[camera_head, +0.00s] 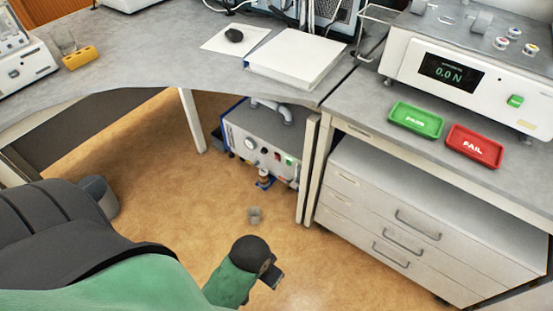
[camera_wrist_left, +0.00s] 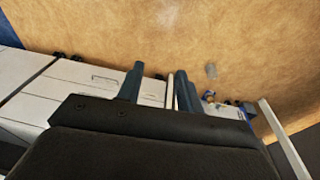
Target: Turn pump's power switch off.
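The pump (camera_head: 247,142) is a light grey box with blue edges on the floor under the desk in the head view. Its front panel has a round gauge, dark knobs, a small red part and a small green lit switch (camera_head: 290,159) at the right; the switch's exact position is too small to tell. My left gripper (camera_head: 272,276) is low in front of the pump, apart from it. In the left wrist view its two fingers (camera_wrist_left: 157,72) stand apart with nothing between them. Part of the pump shows beyond the fingers, mostly hidden. My right gripper is not in view.
The desk top (camera_head: 160,50) overhangs the pump. Floor between gripper and pump is otherwise mostly clear.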

